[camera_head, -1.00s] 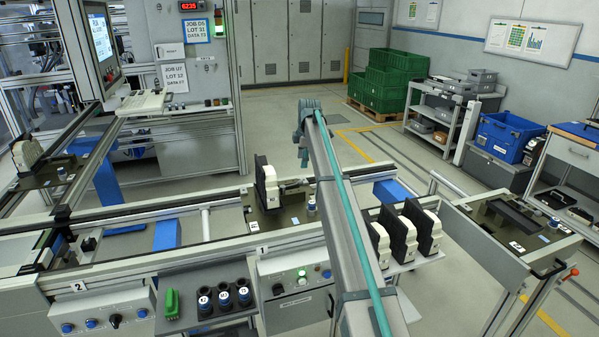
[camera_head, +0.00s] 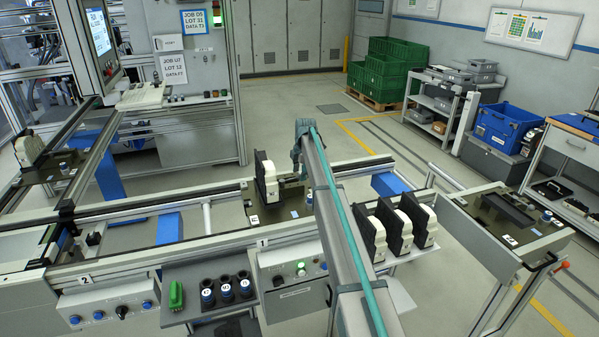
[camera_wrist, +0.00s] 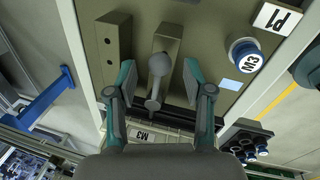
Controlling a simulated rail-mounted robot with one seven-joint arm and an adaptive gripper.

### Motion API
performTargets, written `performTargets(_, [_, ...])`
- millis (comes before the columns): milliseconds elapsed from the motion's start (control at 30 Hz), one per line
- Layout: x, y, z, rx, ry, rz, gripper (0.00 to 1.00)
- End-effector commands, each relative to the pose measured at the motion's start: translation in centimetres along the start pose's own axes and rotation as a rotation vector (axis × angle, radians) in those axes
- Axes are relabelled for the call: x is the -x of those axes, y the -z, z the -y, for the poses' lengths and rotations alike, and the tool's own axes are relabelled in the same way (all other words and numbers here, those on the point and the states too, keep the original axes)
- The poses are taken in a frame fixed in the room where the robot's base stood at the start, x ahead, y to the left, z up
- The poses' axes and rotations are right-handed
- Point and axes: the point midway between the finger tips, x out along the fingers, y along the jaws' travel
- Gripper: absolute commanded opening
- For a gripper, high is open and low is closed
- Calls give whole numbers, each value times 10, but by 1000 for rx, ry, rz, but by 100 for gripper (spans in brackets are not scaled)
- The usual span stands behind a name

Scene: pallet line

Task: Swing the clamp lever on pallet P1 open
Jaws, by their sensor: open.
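Pallet P1 is a dark olive plate (camera_head: 278,212) on the rail frame in the middle of the head view; its P1 label (camera_wrist: 278,18) shows in the wrist view. The clamp lever (camera_wrist: 157,70) has a grey round knob and a short rod that runs toward the bottom of the wrist view. My gripper (camera_wrist: 159,78) is open, with one finger on each side of the lever. I see a gap on both sides; contact is not clear.
A blue-ringed M3 cap (camera_wrist: 245,56) stands on the pallet, right of my fingers. A block with two holes (camera_wrist: 115,50) is on the left. A black-and-white part (camera_head: 266,178) stands upright on the pallet. Similar parts (camera_head: 400,228) stand on a shelf to the right.

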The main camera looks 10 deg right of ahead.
Motion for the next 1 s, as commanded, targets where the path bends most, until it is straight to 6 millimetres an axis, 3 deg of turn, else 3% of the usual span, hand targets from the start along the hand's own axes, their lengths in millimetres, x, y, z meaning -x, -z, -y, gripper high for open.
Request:
performTargets(200, [-13, 0, 0, 0, 0, 0, 52])
performTargets(467, [-14, 0, 0, 0, -1, 0, 52])
performTargets(767, [-14, 0, 0, 0, 0, 0, 2])
performTargets(1000, [-14, 0, 0, 0, 0, 0, 0])
